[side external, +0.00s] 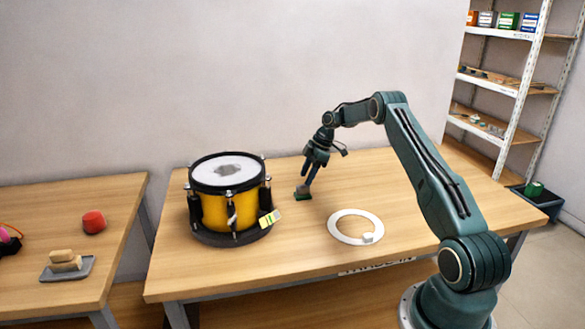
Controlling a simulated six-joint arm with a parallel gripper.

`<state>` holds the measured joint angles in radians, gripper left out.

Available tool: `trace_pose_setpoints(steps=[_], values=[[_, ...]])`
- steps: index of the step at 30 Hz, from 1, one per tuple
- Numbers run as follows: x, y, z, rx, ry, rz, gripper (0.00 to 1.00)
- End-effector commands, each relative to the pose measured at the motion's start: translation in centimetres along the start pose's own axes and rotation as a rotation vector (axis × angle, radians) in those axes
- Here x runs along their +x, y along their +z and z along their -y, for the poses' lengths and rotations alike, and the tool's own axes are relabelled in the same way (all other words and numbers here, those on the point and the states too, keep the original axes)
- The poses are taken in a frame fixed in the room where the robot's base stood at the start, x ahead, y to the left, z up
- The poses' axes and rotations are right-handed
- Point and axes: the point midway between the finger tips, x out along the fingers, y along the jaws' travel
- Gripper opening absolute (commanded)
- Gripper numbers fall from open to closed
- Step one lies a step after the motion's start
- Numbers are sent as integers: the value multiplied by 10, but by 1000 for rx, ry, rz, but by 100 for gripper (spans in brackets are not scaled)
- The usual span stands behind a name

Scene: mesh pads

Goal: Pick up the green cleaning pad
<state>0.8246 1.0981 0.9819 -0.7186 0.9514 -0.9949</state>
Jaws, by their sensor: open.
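The green cleaning pad (303,194) looks like a small dark green block with a lighter strip at its base. It lies on the wooden table, just right of the yellow drum. My gripper (308,181) points down right above the pad, with its fingers open. The fingertips overlap the pad's top in this view, and I cannot tell whether they touch it. The finger nearer the camera hides part of the pad.
A yellow drum (238,207) with a tag (270,218) stands close to the left. A white ring (338,233) with a small white block (368,237) lies to the front right. The table (420,212) is clear at right. A second table (122,199) stands left.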

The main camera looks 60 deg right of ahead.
Motion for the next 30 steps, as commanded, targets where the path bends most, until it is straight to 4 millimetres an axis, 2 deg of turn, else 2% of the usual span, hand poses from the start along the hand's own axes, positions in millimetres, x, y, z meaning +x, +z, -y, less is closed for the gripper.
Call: trace_pose_setpoints(steps=[8, 21, 30], values=[[6, 0, 1, 1, -1, 0, 49], [50, 3, 2, 0, 0, 1, 49], [52, 3, 2, -1, 1, 1, 49]])
